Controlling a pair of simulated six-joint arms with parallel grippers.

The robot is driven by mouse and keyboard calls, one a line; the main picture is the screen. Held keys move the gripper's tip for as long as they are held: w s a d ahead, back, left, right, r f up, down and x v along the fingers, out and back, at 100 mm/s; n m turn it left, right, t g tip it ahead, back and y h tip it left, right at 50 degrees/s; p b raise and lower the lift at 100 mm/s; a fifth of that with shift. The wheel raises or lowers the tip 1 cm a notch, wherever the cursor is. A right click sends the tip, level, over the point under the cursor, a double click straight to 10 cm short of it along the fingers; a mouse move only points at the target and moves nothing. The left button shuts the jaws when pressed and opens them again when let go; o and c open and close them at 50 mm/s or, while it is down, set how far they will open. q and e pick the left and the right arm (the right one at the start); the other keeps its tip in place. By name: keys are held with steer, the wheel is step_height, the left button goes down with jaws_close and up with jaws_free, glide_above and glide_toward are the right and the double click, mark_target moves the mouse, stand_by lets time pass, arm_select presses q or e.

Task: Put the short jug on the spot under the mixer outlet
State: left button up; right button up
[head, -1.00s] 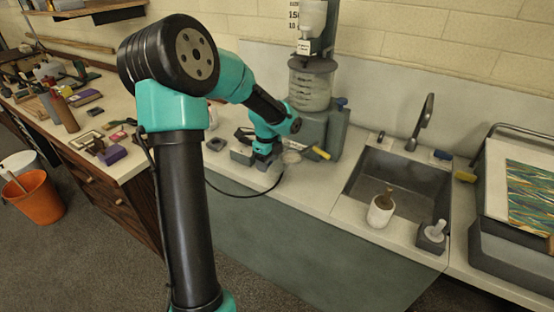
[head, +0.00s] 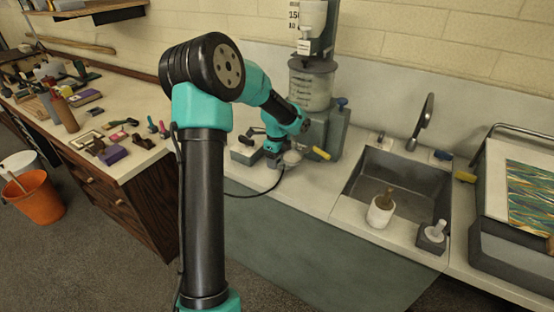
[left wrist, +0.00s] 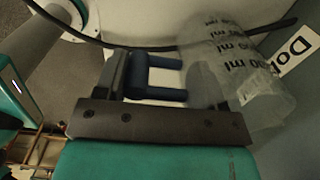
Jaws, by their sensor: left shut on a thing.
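In the left wrist view a clear jug (left wrist: 222,75) with black ml marks and a dark blue handle (left wrist: 160,94) lies at my left gripper (left wrist: 172,80). The gripper is shut on the jug, with the handle showing between the fingers. In the head view the left gripper (head: 273,160) is low over the counter, left of the mixer (head: 312,92). Clear plastic shows beside it, small and partly covered. A yellow lever (head: 321,153) sits low on the mixer. The outlet and the spot under it cannot be made out. My right gripper is not in view.
A grey box (head: 243,153) stands left of the gripper. A black cable (head: 262,194) loops over the counter edge. To the right are a sink (head: 412,178), a white pot (head: 381,212) and a marbling tray (head: 512,262). The counter before the mixer is fairly clear.

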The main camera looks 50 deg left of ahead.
arm_select(q)
steer(key=shift+f, duration=0.3)
steer(key=o, duration=1.2)
step_height(320, 180, up, 12)
steer(key=shift+r, duration=0.1)
stand_by(0.4)
